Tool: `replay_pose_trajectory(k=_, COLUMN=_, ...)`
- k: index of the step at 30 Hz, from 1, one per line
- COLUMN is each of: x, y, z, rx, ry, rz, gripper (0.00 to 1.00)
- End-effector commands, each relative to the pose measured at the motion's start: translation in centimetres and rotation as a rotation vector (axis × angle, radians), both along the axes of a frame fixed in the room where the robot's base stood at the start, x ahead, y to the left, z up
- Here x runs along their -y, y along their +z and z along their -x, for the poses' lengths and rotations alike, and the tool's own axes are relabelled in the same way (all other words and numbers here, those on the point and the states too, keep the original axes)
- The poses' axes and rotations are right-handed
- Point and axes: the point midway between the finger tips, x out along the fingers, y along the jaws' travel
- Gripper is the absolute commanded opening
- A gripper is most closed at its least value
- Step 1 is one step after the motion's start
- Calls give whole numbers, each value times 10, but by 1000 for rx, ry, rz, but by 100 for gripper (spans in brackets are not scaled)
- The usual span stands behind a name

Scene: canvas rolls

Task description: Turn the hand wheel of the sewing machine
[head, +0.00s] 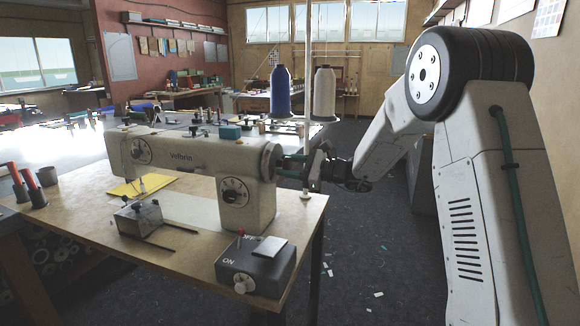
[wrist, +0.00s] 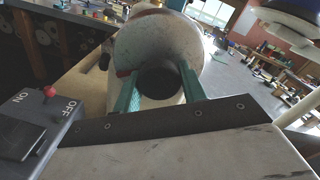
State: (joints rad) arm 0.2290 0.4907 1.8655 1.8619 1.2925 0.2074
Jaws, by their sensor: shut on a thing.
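The cream sewing machine (head: 200,165) stands on the wooden table (head: 75,205). Its hand wheel (head: 267,161) is at the right end of the body, facing my arm. My gripper (head: 292,165) reaches in from the right at wheel height. In the wrist view, the two green fingers of my gripper (wrist: 157,88) are on either side of the dark round hub of the hand wheel (wrist: 160,45), shut on it. The pale wheel face shows behind and above the hub. A red mark shows at the wheel's left edge. The fingertips' exact contact is partly hidden.
A dark control box (head: 255,265) with ON and OFF labels and a red-knobbed lever sits at the table's front right; it also shows in the wrist view (wrist: 35,120). A blue thread cone (head: 281,91) and a white cone (head: 324,93) stand behind the machine. Floor right of the table is open.

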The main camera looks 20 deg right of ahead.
Motion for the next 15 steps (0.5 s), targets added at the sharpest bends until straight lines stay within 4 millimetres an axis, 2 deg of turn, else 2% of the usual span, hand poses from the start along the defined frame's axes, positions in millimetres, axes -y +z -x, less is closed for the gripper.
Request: replay_pose_trajectory(k=15, x=-4, y=-3, z=2, rx=-335, ry=6, rz=-238, gripper=19)
